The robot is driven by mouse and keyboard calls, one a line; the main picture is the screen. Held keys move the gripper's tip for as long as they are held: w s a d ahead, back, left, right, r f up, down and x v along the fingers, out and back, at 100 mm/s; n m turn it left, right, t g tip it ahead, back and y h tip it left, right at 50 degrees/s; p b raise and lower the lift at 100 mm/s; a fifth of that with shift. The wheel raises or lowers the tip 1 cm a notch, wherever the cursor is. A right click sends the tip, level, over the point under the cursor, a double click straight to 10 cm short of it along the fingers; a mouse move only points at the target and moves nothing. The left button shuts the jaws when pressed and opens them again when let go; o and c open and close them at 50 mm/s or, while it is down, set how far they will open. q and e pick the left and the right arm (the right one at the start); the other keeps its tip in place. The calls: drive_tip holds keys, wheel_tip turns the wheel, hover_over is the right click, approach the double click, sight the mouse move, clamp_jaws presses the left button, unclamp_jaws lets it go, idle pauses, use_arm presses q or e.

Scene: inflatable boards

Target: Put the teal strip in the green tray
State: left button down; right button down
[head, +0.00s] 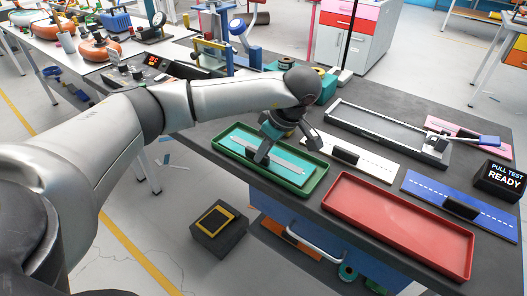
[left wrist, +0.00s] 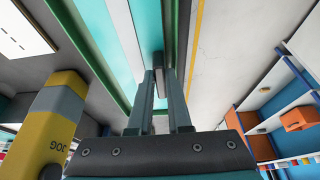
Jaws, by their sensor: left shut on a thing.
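The green tray (head: 256,174) lies on the dark bench in the middle of the head view. The teal strip (head: 238,140) lies lengthwise within the tray's outline, with a pale band along it. My left gripper (head: 262,157) points down over the strip and is shut on its upright block. In the left wrist view the two fingers (left wrist: 159,85) close around this block, with teal and pale bands and a green rim beyond. The fingers hide part of the strip, and I cannot tell whether it rests on the tray floor. My right gripper is not in view.
A red tray (head: 398,262) lies to the right. White (head: 375,168), blue (head: 425,190) and pink (head: 470,135) strips lie around a grey fixture (head: 390,128). A "PULL TEST READY" display (head: 500,180) stands at the right. A yellow post (left wrist: 55,120) shows in the wrist view.

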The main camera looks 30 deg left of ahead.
use_arm(q)
drive_tip(key=shift+f, duration=0.45)
drive_tip(key=c, duration=0.8)
unclamp_jaws()
drive_tip(key=shift+c, duration=0.2)
